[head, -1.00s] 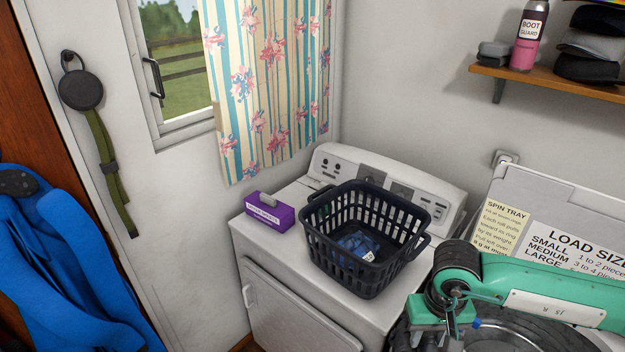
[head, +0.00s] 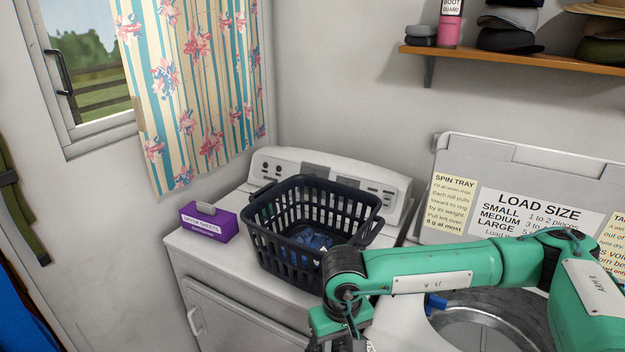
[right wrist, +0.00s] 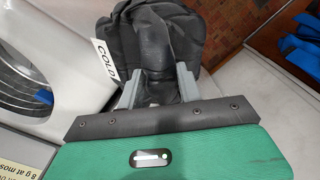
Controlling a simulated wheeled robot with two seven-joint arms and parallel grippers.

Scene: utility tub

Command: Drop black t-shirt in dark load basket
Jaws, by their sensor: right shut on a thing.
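The dark load basket (head: 292,258) is a black slatted basket standing upright on the white dryer, with blue clothing (head: 312,240) inside it. My right gripper (head: 338,342) is at the bottom of the head view, just in front of and lower in the picture than the basket; its fingertips are cut off there. In the right wrist view my right gripper (right wrist: 157,90) is shut on the black t-shirt (right wrist: 158,40), which hangs bunched between and beyond the grey fingers. My left gripper is not in view.
A purple box (head: 208,222) stands left of the basket on the dryer (head: 215,275). Right of it is an open washer tub (head: 490,320), partly behind my right arm. A shelf (head: 500,60) with hats hangs above.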

